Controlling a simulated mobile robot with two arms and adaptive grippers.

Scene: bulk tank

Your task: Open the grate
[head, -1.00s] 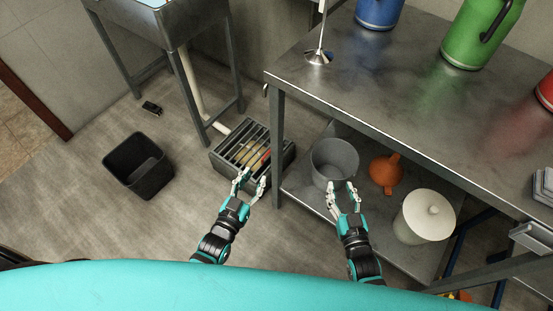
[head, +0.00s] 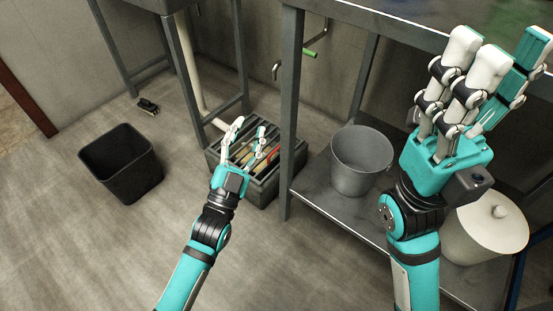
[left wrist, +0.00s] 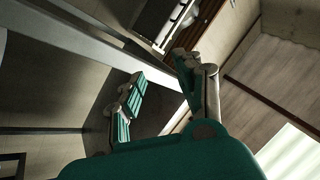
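The grate (head: 213,157) is a set of dark slats on top of a grey box on the floor, below the sink stand. It lies flat on the box, as far as I can see. Something yellowish and something red show among the slats. My left gripper (head: 249,136) is in front of the grate in the head view, fingers apart and empty, hiding part of it; I cannot tell if they touch. The left wrist view also shows the spread left fingers (left wrist: 160,88). My right gripper (head: 497,60) is raised close to the head camera, fingers apart and empty.
A black bin (head: 122,165) stands on the floor at left. A small dark object (head: 148,106) lies behind it. The steel table's leg (head: 290,110) stands right beside the box. A grey bucket (head: 361,162) and a white lidded pot (head: 485,232) are on the lower shelf.

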